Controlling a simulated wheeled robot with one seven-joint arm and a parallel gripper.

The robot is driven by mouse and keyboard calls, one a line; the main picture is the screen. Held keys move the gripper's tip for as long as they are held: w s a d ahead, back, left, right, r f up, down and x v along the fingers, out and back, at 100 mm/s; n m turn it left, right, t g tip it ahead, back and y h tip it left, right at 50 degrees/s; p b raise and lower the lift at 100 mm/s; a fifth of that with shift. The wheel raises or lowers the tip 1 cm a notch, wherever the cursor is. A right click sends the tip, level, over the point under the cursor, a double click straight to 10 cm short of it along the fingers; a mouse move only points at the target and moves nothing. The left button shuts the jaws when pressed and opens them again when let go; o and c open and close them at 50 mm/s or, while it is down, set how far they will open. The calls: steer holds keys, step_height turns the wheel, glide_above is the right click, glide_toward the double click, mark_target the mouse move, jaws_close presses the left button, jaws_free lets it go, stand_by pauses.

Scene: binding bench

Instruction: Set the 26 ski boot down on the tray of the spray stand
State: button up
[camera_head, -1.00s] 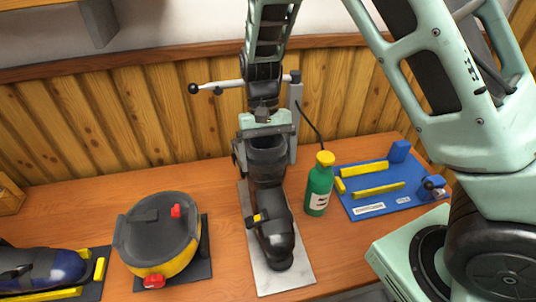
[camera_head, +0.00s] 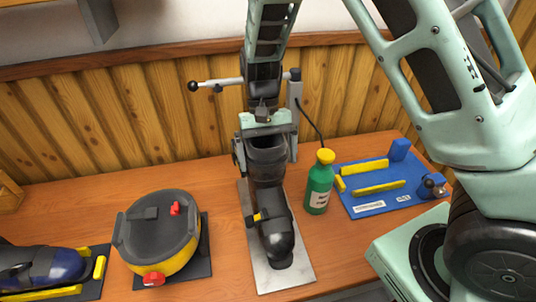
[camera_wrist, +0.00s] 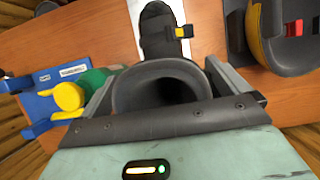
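A black ski boot (camera_head: 271,215) with a yellow buckle is upright above or on the pale metal tray (camera_head: 294,279) of the spray stand, toe toward me. I cannot tell whether its sole touches the tray. No size mark is readable on it. My gripper (camera_head: 266,148) is over the boot's cuff, a finger on each side, and looks shut on it. In the wrist view the open cuff (camera_wrist: 160,75) sits between my gripper's two fingers (camera_wrist: 162,72). The stand's post (camera_head: 295,100) and lever (camera_head: 215,87) are behind my gripper.
A green bottle (camera_head: 319,187) with a yellow cap stands close right of the boot. A round yellow and black device (camera_head: 158,235) and a dark-blue boot (camera_head: 40,268) are at left.

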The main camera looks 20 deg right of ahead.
steer(key=b+v, duration=0.4)
steer(key=v, duration=1.3)
steer(key=s+a+f+n, duration=0.1)
steer(key=s, duration=0.1)
steer(key=s+a+f+n, duration=0.1)
steer(key=s+a, duration=0.1)
steer(key=s, duration=0.1)
steer(key=s+a+f+t, duration=0.1)
steer(key=s+a, duration=0.1)
steer(key=shift+s+n+b, duration=0.35)
steer(key=shift+n+b, duration=0.05)
steer(key=s+a+f+n+t+b, duration=0.1)
steer(key=s+f+n, duration=0.2)
steer(key=s, duration=0.7)
steer(key=s+a+f+n+t, duration=0.1)
steer(key=s+f+n, duration=0.3)
steer(key=s, duration=0.5)
steer(key=shift+s+a+f+t+b, duration=0.25)
steer(key=shift+s+f+t+b, duration=0.15)
steer(key=shift+f+t, duration=0.3)
